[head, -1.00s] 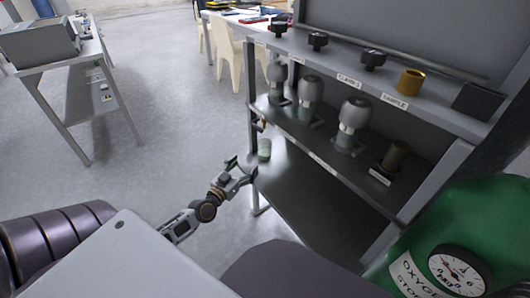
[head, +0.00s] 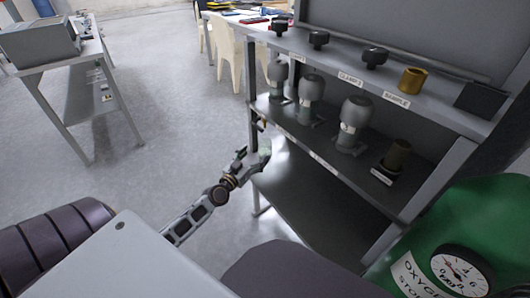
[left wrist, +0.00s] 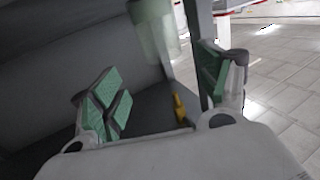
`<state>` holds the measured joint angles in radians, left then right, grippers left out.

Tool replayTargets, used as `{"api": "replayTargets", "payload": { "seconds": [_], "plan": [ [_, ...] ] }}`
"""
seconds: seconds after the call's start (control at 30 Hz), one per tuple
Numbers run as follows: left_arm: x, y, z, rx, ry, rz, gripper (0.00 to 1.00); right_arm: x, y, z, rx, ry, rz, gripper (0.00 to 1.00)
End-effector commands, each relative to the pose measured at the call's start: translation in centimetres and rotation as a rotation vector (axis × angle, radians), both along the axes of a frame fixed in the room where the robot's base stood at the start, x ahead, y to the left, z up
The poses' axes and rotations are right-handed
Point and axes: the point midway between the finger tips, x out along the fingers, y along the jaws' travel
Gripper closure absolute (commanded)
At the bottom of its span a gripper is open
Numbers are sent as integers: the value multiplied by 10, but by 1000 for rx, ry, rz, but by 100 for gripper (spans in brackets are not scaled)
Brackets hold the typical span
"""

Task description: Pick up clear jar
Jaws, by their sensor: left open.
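The clear jar (left wrist: 158,32) is a translucent, greenish cylinder at the top of the left wrist view, ahead of the space between my fingers. In the head view the jar (head: 266,150) is a small pale shape at the left end of the lower shelf, partly covered by my gripper. My left gripper (head: 254,159) is right beside it, at the shelf's left edge. In the left wrist view the green finger pads of my left gripper (left wrist: 160,88) are wide apart with nothing held between them. My right gripper is not in view.
The grey rack (head: 290,205) has a post (head: 253,100) close to my left gripper. Grey-capped vessels (head: 312,95) stand on its middle shelf. A small yellow part (left wrist: 181,108) shows beyond the fingers. A green oxygen tank (head: 475,220) is at the right. Open floor lies left.

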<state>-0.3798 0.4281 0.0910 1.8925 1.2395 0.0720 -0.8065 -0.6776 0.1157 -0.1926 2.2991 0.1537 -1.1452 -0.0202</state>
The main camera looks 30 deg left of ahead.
Motion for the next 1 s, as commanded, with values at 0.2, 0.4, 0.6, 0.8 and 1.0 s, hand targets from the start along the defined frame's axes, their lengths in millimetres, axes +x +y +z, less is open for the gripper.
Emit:
{"api": "replayTargets", "payload": {
  "seconds": [0.2, 0.4, 0.6, 0.8, 1.0],
  "plan": [
    [15, 0, 1, 0, -1, 0, 24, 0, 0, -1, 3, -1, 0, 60],
    [20, -1, 0, 0, 0, -2, 24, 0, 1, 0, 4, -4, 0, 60],
    [20, -1, 0, 1, 0, -2, 24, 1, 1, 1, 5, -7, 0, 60],
    [22, 0, 1, 0, -1, -1, 24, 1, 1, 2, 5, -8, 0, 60],
    [30, 2, 1, -1, -1, 0, 24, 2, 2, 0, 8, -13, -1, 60]
  ]
}}
